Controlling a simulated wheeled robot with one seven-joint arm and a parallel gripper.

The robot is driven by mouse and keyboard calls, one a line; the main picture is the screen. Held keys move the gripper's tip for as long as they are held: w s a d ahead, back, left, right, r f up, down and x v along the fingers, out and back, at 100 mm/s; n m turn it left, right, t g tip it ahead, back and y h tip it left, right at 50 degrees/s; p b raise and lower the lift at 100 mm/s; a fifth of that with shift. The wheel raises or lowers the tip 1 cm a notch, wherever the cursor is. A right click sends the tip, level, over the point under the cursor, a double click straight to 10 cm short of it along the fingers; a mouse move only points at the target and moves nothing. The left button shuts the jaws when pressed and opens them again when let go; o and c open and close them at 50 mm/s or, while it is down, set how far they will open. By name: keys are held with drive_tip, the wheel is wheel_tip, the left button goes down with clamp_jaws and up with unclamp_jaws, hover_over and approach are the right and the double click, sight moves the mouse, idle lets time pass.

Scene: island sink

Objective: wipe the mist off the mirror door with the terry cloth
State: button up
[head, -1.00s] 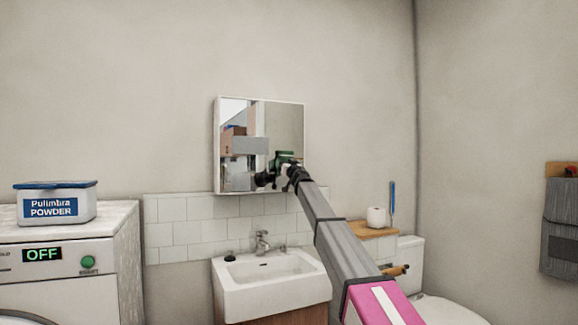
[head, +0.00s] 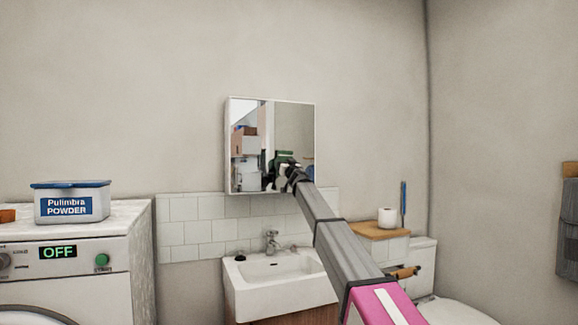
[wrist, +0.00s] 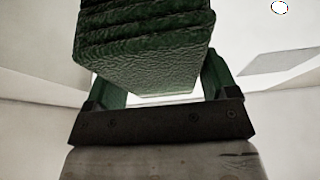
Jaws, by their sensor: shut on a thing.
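The mirror door (head: 295,120) is a white-framed square cabinet front on the wall above the sink. Its visible glass gives a clear reflection, and I see no grey patch on it. Its lower middle is partly hidden by my gripper (head: 284,174), which is at the glass; whether it touches is unclear. In the wrist view the terry cloth (wrist: 145,50) is a thick, dark green, ribbed folded pad between the green fingers of my gripper (wrist: 160,78), which is shut on it. In the head view, green near the gripper may be cloth or reflection.
A white sink (head: 270,290) with a tap (head: 271,242) is below the mirror. A washing machine (head: 75,265) with a powder box (head: 72,203) on top stands left. A toilet (head: 425,265) and a wooden shelf with a paper roll (head: 387,217) are right.

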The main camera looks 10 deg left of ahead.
sight(297, 152)
drive_tip(key=shift+s+a, duration=0.7)
drive_tip(key=shift+a, duration=0.35)
drive_tip(key=shift+s+a, duration=0.7)
drive_tip(key=shift+a, duration=0.4)
drive_tip(key=shift+s+a, duration=0.7)
drive_tip(key=shift+a, duration=0.35)
drive_tip(key=shift+s+a, duration=0.65)
drive_tip(key=shift+a, duration=0.4)
drive_tip(key=shift+s+a, duration=0.6)
drive_tip(key=shift+a, duration=0.45)
drive_tip(key=shift+s+a, duration=0.65)
drive_tip(key=shift+a, duration=0.4)
drive_tip(key=shift+w+a+r, duration=0.1)
drive_tip(key=shift+w+r, duration=0.05)
drive_tip(key=shift+r, duration=2)
drive_tip(key=shift+w+d, duration=0.95)
drive_tip(key=shift+d, duration=0.65)
drive_tip(key=shift+w+d, duration=0.9)
drive_tip(key=shift+d, duration=0.75)
drive_tip(key=shift+w+d, duration=0.95)
drive_tip(key=shift+d, duration=0.65)
drive_tip(key=shift+w+d, duration=1)
drive_tip(key=shift+d, duration=0.55)
drive_tip(key=shift+w+d, duration=1.05)
drive_tip(key=shift+d, duration=0.55)
drive_tip(key=shift+w+d, duration=1)
drive_tip(key=shift+d, duration=0.55)
